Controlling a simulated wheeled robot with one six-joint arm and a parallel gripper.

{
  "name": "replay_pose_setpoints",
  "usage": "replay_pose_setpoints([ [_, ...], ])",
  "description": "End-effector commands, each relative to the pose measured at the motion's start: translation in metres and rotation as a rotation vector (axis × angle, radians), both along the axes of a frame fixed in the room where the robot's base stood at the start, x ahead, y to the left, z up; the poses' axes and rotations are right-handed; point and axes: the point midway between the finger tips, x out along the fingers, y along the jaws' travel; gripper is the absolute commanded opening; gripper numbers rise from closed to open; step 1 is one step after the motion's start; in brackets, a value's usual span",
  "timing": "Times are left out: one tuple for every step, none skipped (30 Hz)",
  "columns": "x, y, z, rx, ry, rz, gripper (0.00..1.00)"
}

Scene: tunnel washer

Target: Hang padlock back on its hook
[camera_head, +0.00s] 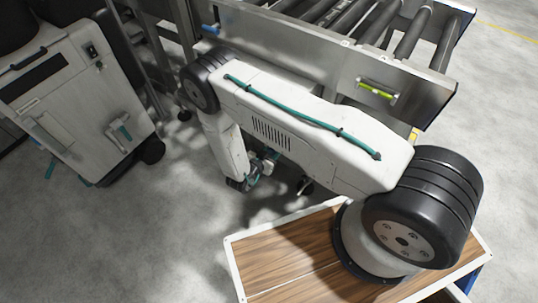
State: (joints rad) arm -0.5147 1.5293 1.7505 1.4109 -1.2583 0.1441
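I cannot make out a padlock or its hook for certain in the head view. A small blue piece (211,30) sits on the left end of the conveyor's side plate; I cannot tell what it is. My arm reaches left from its base and bends downward at the black joint. The end of my arm, with my gripper (262,168), is low in the middle, small and partly hidden by my own arm. I cannot see its fingers clearly, nor whether they hold anything.
A roller conveyor (300,38) with a yellow-green handle (378,90) on its side plate stands behind my arm. A white cabinet on wheels (75,95) stands at the left. My wood-topped base fills the lower right. Grey floor (130,235) at lower left is clear.

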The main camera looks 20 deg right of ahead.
Motion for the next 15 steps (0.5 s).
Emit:
replay_pose_setpoints([
  [0.002,-0.003,0.000,0.000,0.000,-0.002,0.07],
  [0.003,-0.005,0.000,0.000,0.000,-0.002,0.07],
  [0.004,-0.007,0.000,0.000,0.000,-0.003,0.07],
  [0.006,-0.008,-0.001,0.000,0.000,-0.003,0.07],
  [0.007,-0.009,-0.001,0.000,0.000,-0.002,0.07],
  [0.008,-0.011,-0.001,0.000,-0.001,-0.001,0.07],
  [0.009,-0.013,-0.001,0.000,-0.001,-0.001,0.07],
  [0.010,-0.014,-0.001,0.000,0.000,-0.002,0.07],
  [0.012,-0.016,-0.001,0.001,-0.001,-0.003,0.07],
  [0.012,-0.018,-0.001,0.001,-0.001,-0.003,0.07],
  [0.014,-0.019,-0.002,0.001,-0.001,-0.003,0.07],
  [0.015,-0.021,-0.002,0.001,-0.001,-0.003,0.07],
  [0.016,-0.022,-0.002,0.000,-0.001,-0.001,0.07],
  [0.017,-0.024,-0.002,0.000,-0.001,-0.001,0.07],
  [0.018,-0.025,-0.005,0.000,-0.001,-0.001,0.07],
])
